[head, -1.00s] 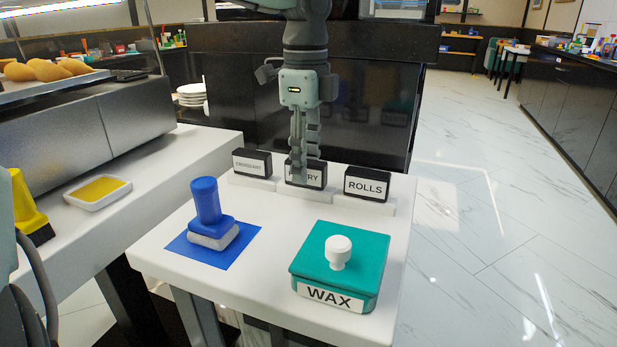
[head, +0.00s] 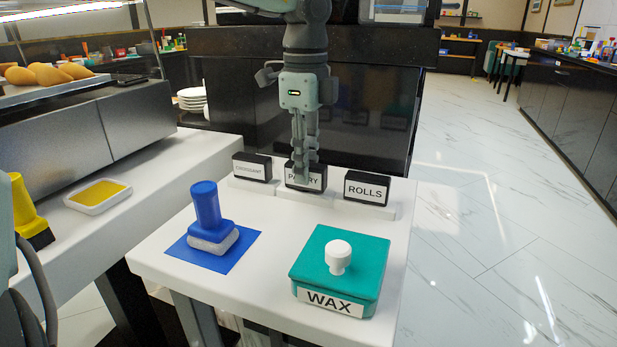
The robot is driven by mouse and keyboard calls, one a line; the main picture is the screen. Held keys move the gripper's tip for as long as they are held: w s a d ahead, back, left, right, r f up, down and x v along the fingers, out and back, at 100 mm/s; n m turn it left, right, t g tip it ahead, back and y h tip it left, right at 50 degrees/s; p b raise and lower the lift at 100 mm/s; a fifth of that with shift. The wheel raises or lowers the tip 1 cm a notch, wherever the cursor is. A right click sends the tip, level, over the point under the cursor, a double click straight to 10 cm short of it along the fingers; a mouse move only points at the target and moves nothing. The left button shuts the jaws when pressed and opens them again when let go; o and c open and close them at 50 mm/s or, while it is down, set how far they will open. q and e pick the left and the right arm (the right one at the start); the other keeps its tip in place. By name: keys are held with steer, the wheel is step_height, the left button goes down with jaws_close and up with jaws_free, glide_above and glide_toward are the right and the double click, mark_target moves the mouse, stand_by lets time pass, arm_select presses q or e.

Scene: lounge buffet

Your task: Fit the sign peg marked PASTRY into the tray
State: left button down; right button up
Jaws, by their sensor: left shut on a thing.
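The PASTRY sign peg (head: 292,178) is a black block with a white label, in the middle of a row of three signs. My left gripper (head: 304,178) reaches down from above and is shut on it. The fingers cover the middle letters of its label. The sign stands upright at the white stepped holder (head: 345,206) at the back of the white table. Whether its base is seated or slightly raised cannot be told. No tray is clearly identifiable apart from this holder. My right gripper is not in view.
The CROISSANT sign (head: 252,167) and ROLLS sign (head: 367,188) stand close on either side. In front are a blue-handled brush or stamp (head: 207,205) on a blue mat (head: 180,247) and a teal WAX box (head: 365,255). A dish of yellow stuff (head: 98,196) is at left.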

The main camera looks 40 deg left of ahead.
arm_select(q)
steer(key=shift+r+p, duration=0.95)
steer(key=shift+r, duration=1.25)
